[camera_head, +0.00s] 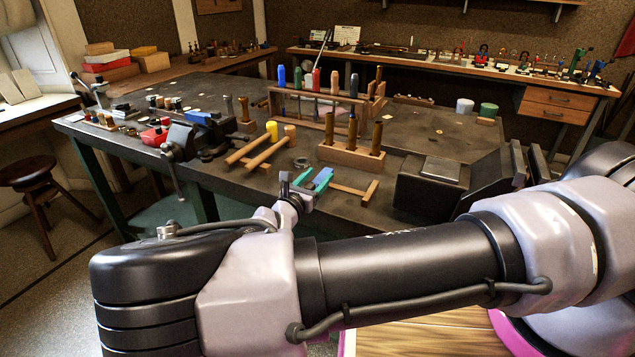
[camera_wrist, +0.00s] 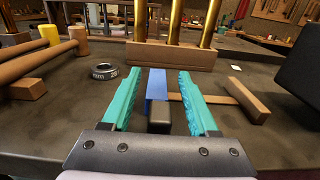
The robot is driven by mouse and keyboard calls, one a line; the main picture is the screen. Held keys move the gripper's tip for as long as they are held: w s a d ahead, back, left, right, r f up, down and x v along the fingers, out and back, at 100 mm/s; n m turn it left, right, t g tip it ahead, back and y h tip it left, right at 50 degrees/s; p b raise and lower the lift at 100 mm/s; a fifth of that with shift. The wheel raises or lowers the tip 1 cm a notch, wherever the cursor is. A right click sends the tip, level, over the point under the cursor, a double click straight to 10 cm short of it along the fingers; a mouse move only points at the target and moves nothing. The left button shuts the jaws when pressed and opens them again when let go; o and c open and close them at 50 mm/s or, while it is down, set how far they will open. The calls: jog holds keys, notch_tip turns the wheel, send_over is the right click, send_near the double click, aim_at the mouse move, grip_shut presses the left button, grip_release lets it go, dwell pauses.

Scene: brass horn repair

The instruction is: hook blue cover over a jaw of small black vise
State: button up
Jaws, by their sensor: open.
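A blue cover (camera_wrist: 157,84) lies on the workbench between the two teal fingers of my gripper (camera_wrist: 159,76). The fingers are open, with a gap on each side of the cover. A short dark block (camera_wrist: 159,118) sits at its near end; I cannot tell whether it is part of it. In the head view the blue cover (camera_head: 323,174) shows at the fingers of my gripper (camera_head: 313,177). A black vise (camera_head: 180,141) is at the bench's front edge, left of my gripper, with blue parts (camera_head: 203,118) behind it. Its jaw gap is not clear.
Wooden mallets (camera_head: 262,147) lie between the vise and my gripper. A dark ring (camera_wrist: 104,71) and a wooden T-shaped piece (camera_wrist: 246,97) lie near the cover. A wooden rack with brass rods (camera_head: 352,155) stands behind. A black box (camera_head: 430,184) is to the right.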

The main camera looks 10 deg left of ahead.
grip_shut()
